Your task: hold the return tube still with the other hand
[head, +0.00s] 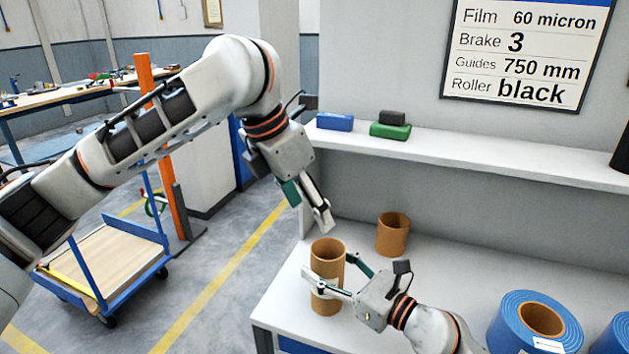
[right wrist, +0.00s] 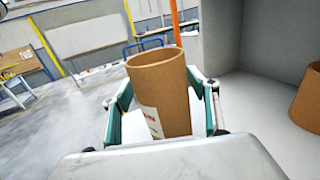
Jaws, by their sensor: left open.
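A brown cardboard tube (head: 327,254) stands upright near the left end of the white bench. It also shows in the right wrist view (right wrist: 162,92), with a white and red label low on its side. My right gripper (head: 331,270) has one finger on each side of this tube, around its middle. Whether both fingers press on it is not clear. My left gripper (head: 312,212) is open and empty above the tube, apart from it. A second brown tube (head: 393,235) stands further back and to the right; it shows at the right edge of the right wrist view (right wrist: 308,100).
Blue film rolls (head: 510,318) lie at the bench's right. A shelf (head: 480,160) above the bench carries a blue block (head: 335,122), a green block (head: 390,130) and a small black block (head: 392,117). A blue cart (head: 105,262) stands on the floor at left.

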